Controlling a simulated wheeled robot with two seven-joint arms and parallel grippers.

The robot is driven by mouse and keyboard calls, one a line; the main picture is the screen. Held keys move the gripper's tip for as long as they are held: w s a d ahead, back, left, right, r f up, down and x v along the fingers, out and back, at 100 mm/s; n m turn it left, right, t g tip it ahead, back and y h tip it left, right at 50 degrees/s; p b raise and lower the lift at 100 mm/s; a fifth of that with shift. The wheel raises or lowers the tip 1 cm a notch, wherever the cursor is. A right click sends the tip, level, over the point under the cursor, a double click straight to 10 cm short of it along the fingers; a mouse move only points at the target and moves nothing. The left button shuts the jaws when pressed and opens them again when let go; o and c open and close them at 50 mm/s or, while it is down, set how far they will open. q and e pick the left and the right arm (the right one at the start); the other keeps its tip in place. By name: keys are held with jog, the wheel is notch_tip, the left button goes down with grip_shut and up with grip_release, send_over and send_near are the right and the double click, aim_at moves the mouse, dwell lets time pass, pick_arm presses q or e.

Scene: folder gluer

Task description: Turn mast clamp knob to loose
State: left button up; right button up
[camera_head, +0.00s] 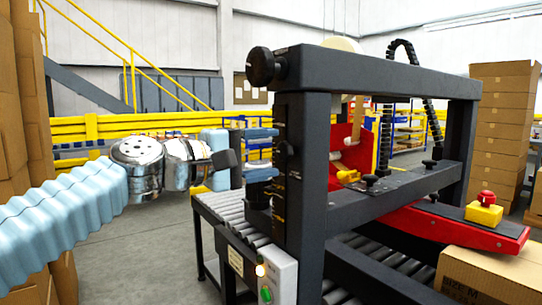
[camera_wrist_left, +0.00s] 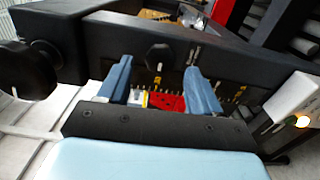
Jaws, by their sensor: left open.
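A small black knob (camera_head: 287,148) sits on the side of the machine's dark upright mast (camera_head: 308,190), beside a marked scale; I take it to be the mast clamp knob. In the left wrist view the same knob (camera_wrist_left: 159,57) shows between and beyond the two blue fingers. My left gripper (camera_head: 263,153) is open and empty just left of the mast, with its fingers pointing at the knob. In the left wrist view the gripper (camera_wrist_left: 160,82) appears apart from the knob, though the exact gap is hard to tell. My right gripper is not in view.
A larger black knob (camera_head: 262,66) sticks out at the mast top, also in the left wrist view (camera_wrist_left: 28,70). A roller conveyor (camera_head: 232,213) and a control box with lit buttons (camera_head: 268,275) lie below. A carton (camera_head: 492,275) stands at the lower right.

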pick_arm(q)
jog(key=b+v, duration=0.2)
jog(key=v, duration=1)
jog(key=w+f+n+g+y, duration=0.15)
jog(key=w+f, duration=0.35)
jog(key=f, duration=0.6)
jog(key=w+f+y, duration=0.3)
jog(key=w+f, duration=0.2)
jog(key=f, duration=0.7)
jog(key=w+f+g+y, duration=0.15)
jog(key=w+f, duration=0.25)
jog(key=f, duration=0.7)
jog(key=s+f+m+g+y, duration=0.1)
jog(key=s+f+g+y, duration=0.2)
jog(key=f, duration=1.9)
jog(key=s+d+f+m+g+y, duration=0.1)
jog(key=s+f+m+g, duration=0.3)
jog(key=s+f, duration=2)
jog(key=shift+s+d+m, duration=0.3)
jog(key=shift+s+m, duration=0.45)
jog(key=shift+m, duration=0.4)
